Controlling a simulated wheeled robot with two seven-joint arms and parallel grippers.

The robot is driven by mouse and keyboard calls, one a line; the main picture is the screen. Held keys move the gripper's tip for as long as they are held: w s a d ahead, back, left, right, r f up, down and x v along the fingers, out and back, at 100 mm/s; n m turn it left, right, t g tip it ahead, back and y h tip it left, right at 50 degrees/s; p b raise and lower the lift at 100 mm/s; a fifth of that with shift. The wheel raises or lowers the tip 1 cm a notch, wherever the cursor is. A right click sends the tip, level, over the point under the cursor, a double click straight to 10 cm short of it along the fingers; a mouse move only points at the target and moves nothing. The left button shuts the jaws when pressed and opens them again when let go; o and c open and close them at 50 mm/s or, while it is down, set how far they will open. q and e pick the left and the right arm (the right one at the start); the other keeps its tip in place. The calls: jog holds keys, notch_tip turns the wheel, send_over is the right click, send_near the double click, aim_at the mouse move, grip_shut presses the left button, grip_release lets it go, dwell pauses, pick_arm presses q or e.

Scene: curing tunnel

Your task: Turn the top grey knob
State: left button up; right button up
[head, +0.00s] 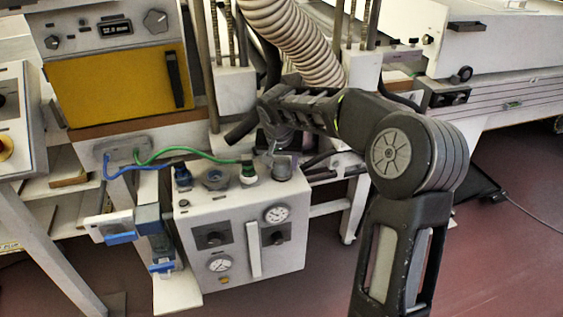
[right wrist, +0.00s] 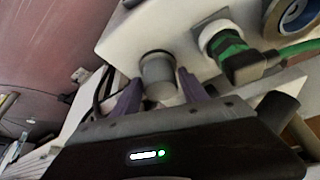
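The top grey knob (head: 282,170) is a short round cap on the top face of a white control box (head: 190,226), at its right end. In the right wrist view the grey knob (right wrist: 159,76) stands between the two purple fingers of my right gripper (right wrist: 160,90). The fingers are apart, one on each side of the knob. My left gripper is not in view.
A green plug (head: 248,171) with a green cable stands close beside the knob and also shows in the right wrist view (right wrist: 236,56). A ribbed hose (head: 290,40) hangs behind.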

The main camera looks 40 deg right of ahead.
jog(key=c, duration=1)
jog(key=shift+w+a+f+m+h+b, duration=0.1)
jog(key=shift+a+f+m+h+b, duration=0.15)
jog(key=shift+m+b, duration=0.55)
jog(key=shift+c, duration=0.2)
jog(key=shift+d+r+m+g+b, duration=0.2)
jog(key=shift+m+g+b, duration=0.1)
jog(key=shift+b, duration=0.15)
jog(key=shift+r, duration=0.1)
jog(key=o, duration=1.4)
jog(key=shift+c, duration=0.2)
jog(key=shift+r, duration=0.1)
jog(key=v, duration=0.7)
jog(key=shift+a+r, duration=0.2)
jog(key=shift+r, duration=0.05)
